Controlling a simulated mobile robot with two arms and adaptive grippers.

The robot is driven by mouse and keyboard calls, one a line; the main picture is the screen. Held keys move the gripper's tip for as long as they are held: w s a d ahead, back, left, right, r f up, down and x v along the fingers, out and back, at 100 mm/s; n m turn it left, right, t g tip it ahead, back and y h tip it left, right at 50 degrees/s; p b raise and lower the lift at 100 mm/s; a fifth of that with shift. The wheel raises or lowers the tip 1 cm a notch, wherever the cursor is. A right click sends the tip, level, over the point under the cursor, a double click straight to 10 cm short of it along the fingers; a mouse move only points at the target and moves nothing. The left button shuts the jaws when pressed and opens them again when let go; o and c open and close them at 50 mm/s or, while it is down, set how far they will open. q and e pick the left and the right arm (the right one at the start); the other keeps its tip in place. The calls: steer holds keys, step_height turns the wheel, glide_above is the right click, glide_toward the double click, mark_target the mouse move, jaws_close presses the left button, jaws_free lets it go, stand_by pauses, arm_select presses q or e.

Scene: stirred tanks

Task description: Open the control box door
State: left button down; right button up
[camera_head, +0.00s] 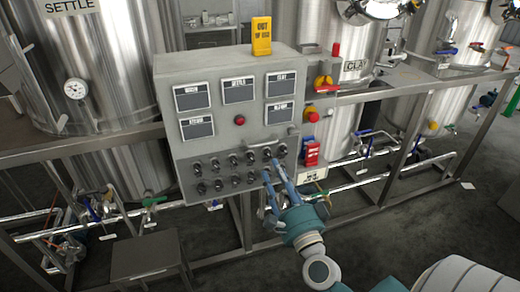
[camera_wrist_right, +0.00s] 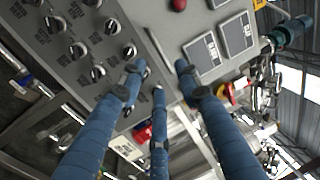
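The control box (camera_head: 215,138) is a grey cabinet with several dark label panels, a red button and rows of black knobs on its front. Its front looks shut. A slim bar handle (camera_head: 284,141) sits low on the right side of the front; it also shows in the right wrist view (camera_wrist_right: 158,46). My right gripper (camera_head: 273,171) is in front of the box's lower right corner, below the handle. In the right wrist view its blue fingers (camera_wrist_right: 158,74) are spread, with the handle ahead of the gap and nothing held. My left gripper is not in view.
Steel tanks (camera_head: 90,90) and pipework stand behind. A grey step (camera_head: 147,258) is at lower left.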

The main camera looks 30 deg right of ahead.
mark_target(264, 149)
steer(key=p+x, duration=0.2)
steer(key=x, duration=0.7)
steer(key=shift+w+d, duration=0.15)
steer(key=shift+w, duration=0.35)
jaws_close()
